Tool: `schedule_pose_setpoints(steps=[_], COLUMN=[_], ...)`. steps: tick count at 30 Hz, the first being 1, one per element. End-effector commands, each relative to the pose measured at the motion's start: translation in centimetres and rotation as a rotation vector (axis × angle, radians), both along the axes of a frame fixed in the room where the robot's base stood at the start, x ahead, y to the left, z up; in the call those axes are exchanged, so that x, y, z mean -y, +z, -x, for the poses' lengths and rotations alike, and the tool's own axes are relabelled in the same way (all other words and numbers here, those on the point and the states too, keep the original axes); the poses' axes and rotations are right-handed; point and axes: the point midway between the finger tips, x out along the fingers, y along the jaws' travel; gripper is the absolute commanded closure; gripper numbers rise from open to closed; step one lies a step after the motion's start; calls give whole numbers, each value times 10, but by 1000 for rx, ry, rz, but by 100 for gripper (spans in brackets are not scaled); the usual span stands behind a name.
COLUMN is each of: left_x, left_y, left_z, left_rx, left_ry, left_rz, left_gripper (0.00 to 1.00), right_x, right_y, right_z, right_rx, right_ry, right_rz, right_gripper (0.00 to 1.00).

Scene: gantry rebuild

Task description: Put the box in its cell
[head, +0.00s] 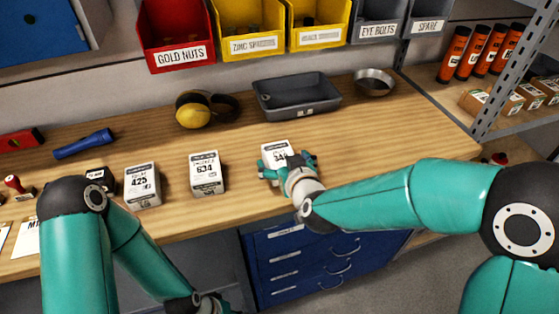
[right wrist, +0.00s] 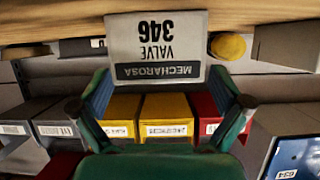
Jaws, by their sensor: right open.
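The white box labelled 346 VALVE (right wrist: 157,50) stands on the workbench and appears upside down in the right wrist view. In the head view its top (head: 276,149) shows behind my right gripper (head: 289,174), which hides its lower front. My right gripper is open, with its fingers (right wrist: 162,100) towards the two sides of the box. I cannot tell whether they touch it. White boxes 634 (head: 207,173) and 425 (head: 142,185) stand to its left. My left gripper (head: 212,303) is low at the bottom edge, mostly cut off. No cell can be made out.
A grey tray (head: 296,97), a metal bowl (head: 374,82) and yellow ear defenders (head: 193,109) lie behind the boxes. Labelled bins (head: 180,54) hang above. A shelf rack with brown cartons (head: 505,104) stands at right.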

Motion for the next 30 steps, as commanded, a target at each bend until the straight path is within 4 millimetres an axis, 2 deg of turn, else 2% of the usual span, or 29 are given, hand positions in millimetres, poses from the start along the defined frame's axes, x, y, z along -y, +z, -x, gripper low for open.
schedule_pose_setpoints(steps=[3, 6, 14, 28, 30], left_x=[0, 0, 0, 0, 0], left_y=[6, 7, 6, 6, 6], left_z=[0, 0, 0, 0, 0], left_rx=[0, 0, 0, 0, 0], left_ry=[0, 0, 0, 0, 0], left_rz=[0, 0, 0, 0, 0], left_gripper=[60, 60, 60, 60, 60], right_x=[-4, -6, -7, -6, -6], right_y=[-6, -9, -11, -10, -10], right_z=[-15, -22, -24, -24, -24], right_rx=[-2, -1, 0, 1, 1], right_ry=[-1, -1, 0, -2, -2], right_rz=[1, 2, 0, 0, 0], right_gripper=[0, 0, 2, 80, 80])
